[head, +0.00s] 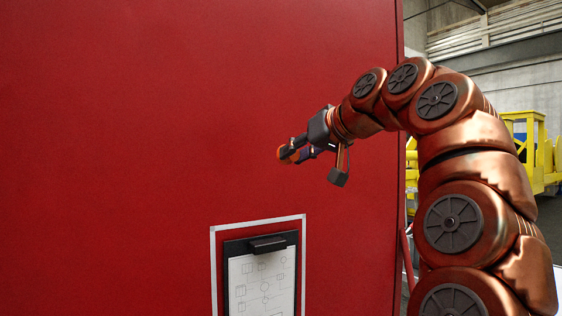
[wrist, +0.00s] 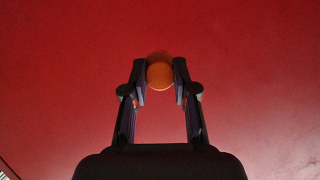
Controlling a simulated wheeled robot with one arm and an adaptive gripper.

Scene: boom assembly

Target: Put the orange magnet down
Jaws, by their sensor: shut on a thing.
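The orange magnet (wrist: 161,75) is a small round disc between the fingertips of my gripper (wrist: 160,80) in the wrist view. Both dark fingers touch its sides, so the gripper is shut on it. In the head view my gripper (head: 289,154) points left, in front of the red panel, and a bit of the orange magnet (head: 281,152) shows at its tip. The red panel (head: 130,130) fills the background behind the magnet. I cannot tell whether the magnet touches the panel.
A clipboard (head: 262,275) with a drawing sheet sits in a white-edged frame on the red panel, below my gripper. The panel's right edge (head: 400,110) is behind my arm. Yellow machinery (head: 540,160) stands farther back at the right. The panel's left part is bare.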

